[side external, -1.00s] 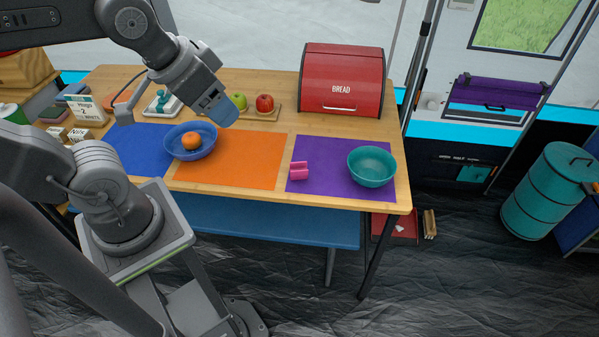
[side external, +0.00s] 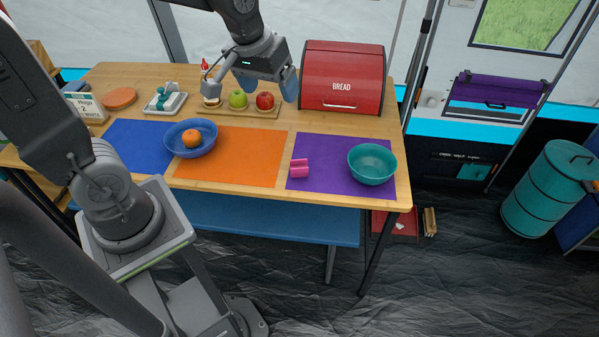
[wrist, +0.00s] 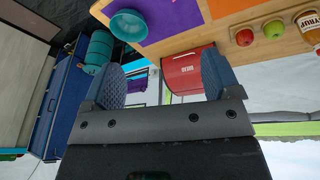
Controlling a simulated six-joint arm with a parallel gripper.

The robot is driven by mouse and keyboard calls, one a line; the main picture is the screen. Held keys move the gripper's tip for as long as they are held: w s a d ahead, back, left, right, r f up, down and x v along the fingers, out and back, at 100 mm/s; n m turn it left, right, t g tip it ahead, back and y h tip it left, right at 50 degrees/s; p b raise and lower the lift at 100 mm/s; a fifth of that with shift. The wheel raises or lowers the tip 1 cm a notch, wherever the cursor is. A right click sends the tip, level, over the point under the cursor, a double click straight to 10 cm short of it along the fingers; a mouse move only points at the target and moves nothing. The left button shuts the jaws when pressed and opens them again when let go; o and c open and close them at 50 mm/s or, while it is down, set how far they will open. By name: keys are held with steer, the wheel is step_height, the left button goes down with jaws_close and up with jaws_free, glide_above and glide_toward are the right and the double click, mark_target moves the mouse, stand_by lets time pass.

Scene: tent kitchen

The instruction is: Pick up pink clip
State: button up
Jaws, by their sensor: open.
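The pink clip (side external: 299,168) lies on the left part of the purple mat (side external: 330,182), to the left of the teal bowl (side external: 371,164). My gripper (side external: 270,88) is open and empty, above the back of the table near the apples. It is up and to the left of the clip in the side view, well apart from it. In the wrist view my open gripper (wrist: 158,80) has its two blue fingers spread with nothing between them.
A red bread box (side external: 342,80) stands at the back right of the table. A board with a green apple (side external: 238,99) and a red apple (side external: 265,101) is below my gripper. A blue bowl (side external: 205,129) holds an orange (side external: 192,138). The orange mat (side external: 240,160) is mostly bare.

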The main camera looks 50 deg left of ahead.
steer(key=w+a+f+n+g, duration=0.1)
steer(key=w+a+f+n, duration=0.1)
steer(key=w+f, duration=0.3)
steer(key=n+g, duration=0.2)
steer(key=n, duration=0.3)
glide_above(299, 164)
steer(key=f, duration=2.2)
steer(key=shift+w+a+f, duration=0.1)
steer(key=shift+a+f, duration=0.15)
steer(key=shift+d+f, duration=0.2)
steer(key=shift+f, duration=2.6)
steer(key=shift+c, duration=0.5)
steer(key=c, duration=0.9)
